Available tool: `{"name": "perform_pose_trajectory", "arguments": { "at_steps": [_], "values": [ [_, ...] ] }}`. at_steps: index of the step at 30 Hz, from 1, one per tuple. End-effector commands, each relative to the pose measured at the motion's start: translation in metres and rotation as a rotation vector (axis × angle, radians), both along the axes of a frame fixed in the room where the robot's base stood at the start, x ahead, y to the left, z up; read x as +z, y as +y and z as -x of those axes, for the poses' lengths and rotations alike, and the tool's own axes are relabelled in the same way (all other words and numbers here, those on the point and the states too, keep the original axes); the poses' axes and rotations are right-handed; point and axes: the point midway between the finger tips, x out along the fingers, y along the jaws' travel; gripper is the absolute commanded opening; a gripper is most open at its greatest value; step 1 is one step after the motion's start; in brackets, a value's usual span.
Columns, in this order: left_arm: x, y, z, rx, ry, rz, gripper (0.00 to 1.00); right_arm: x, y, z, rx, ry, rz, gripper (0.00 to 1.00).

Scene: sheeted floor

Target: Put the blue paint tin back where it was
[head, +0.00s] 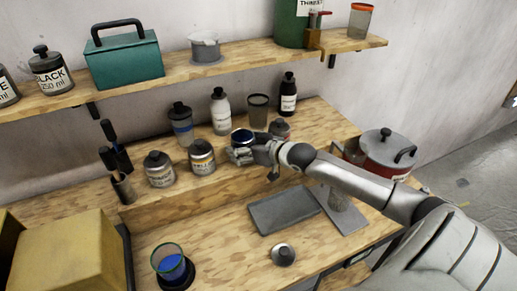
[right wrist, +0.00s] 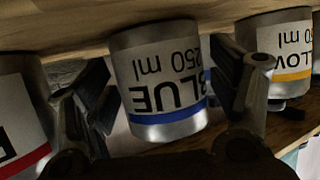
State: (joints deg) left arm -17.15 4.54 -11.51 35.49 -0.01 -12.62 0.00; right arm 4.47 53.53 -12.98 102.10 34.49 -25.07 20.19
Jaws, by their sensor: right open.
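The blue paint tin (head: 240,136) has no lid and shows dark blue paint inside. It stands on the raised back step of the bench, in a row with other tins. In the right wrist view the blue tin (right wrist: 160,75) appears upside down, its BLUE 250 ml label facing me. My right gripper (head: 250,152) is at the tin, its fingers open on either side. A gap shows between the tin and the left-hand finger; the right-hand finger is close, and contact is unclear. My left gripper is out of view.
A yellow-banded tin (head: 202,157) and a red-banded tin (right wrist: 18,125) flank the blue one closely. Bottles stand behind. A loose lid (head: 284,254), a grey tray (head: 283,210) and a cup of blue paint (head: 172,264) are on the lower bench. A shelf (head: 180,76) runs above.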

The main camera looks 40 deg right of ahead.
Motion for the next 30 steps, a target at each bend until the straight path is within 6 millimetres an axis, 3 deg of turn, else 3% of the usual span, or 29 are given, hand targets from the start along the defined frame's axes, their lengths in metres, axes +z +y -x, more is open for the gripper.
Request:
{"name": "perform_pose_trajectory", "arguments": {
  "at_steps": [12, 30],
  "values": [
    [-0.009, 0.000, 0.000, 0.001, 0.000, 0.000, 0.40, 0.016, -0.007, 0.045, 0.002, 0.003, 0.003, 0.80],
    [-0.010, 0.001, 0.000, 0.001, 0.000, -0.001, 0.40, 0.038, -0.015, 0.093, 0.000, 0.002, -0.001, 0.80]
  ]
}}
